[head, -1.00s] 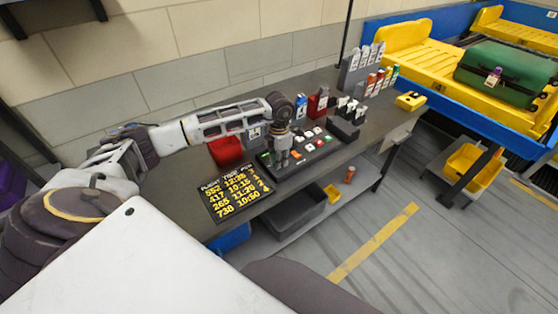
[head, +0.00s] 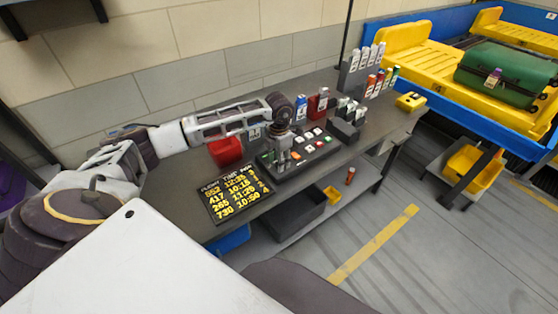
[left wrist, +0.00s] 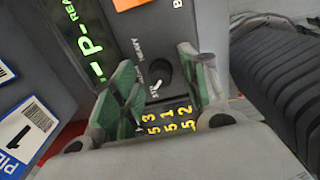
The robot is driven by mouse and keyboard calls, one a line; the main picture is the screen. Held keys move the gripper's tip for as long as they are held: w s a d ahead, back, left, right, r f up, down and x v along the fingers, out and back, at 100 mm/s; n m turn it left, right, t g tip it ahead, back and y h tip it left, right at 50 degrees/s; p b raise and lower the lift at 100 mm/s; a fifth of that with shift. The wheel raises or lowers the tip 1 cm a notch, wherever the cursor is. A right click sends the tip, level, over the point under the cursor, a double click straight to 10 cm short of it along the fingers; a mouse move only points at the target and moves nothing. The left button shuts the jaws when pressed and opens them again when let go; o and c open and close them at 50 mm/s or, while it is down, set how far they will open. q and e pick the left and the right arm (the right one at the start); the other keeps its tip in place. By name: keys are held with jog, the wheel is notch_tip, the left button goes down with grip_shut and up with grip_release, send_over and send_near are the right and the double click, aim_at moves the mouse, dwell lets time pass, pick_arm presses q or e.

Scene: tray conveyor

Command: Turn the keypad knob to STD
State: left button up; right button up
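The keypad (head: 318,158) is a dark panel with white, red and green buttons on the grey bench. Its dark round knob (left wrist: 161,72) shows in the left wrist view, with a pale pointer mark on its lower left side. Small lettering, including HEAVY, is printed beside it; the exact setting is too small to read surely. My left gripper (head: 284,160) points down over the keypad's left end. In the left wrist view, its green-padded fingers (left wrist: 158,62) are apart on either side of the knob, with visible gaps. My right gripper is out of view.
A black flight board (head: 235,198) with yellow text lies before the keypad. A red bin (head: 226,151) stands to its left. Tag racks (head: 362,70) stand at the back. A yellow conveyor tray with a green suitcase (head: 505,72) is at the right.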

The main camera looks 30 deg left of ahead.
pick_arm(q)
notch_tip(320, 180, up, 12)
dwell(1.1)
dwell(0.5)
